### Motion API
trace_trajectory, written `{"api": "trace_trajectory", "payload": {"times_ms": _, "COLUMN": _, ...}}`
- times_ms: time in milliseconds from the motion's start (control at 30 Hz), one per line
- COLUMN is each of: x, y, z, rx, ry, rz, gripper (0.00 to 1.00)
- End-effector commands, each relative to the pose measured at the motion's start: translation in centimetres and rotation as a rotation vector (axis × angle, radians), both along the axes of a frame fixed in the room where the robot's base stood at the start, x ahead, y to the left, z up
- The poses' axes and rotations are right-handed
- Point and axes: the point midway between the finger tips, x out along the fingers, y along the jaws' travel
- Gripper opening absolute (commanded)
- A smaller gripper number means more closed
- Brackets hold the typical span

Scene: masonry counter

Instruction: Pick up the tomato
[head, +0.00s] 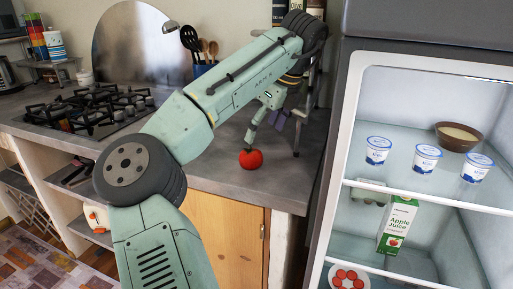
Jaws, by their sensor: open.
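The tomato (251,160) is red and round and sits on the grey counter (225,172), near its right end. My gripper (274,137) is open.
A gas hob (95,108) is at the left on the counter. A blue utensil holder (204,70) stands behind my arm. An open fridge (345,130) with yogurt cups and a juice carton (397,225) borders the counter's right end. Counter left of the tomato is clear.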

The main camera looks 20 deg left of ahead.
Motion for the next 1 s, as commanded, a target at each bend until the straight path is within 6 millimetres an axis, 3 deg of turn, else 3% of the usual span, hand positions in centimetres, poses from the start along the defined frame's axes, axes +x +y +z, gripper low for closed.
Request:
{"api": "trace_trajectory", "payload": {"times_ms": 300, "x": 0.7, "y": 1.7, "z": -4.2, "rx": 0.0, "ry": 0.001, "rz": 0.002, "gripper": 0.76}}
{"api": "trace_trajectory", "payload": {"times_ms": 533, "x": 1.0, "y": 2.4, "z": -5.8, "rx": 0.0, "ry": 0.001, "rz": 0.002, "gripper": 0.76}}
{"api": "trace_trajectory", "payload": {"times_ms": 733, "x": 1.6, "y": 3.6, "z": -8.5, "rx": 0.001, "ry": 0.002, "rz": 0.001, "gripper": 0.76}}
{"api": "trace_trajectory", "payload": {"times_ms": 1000, "x": 1.8, "y": 3.9, "z": -9.6, "rx": -0.001, "ry": -0.002, "rz": -0.001, "gripper": 0.76}}
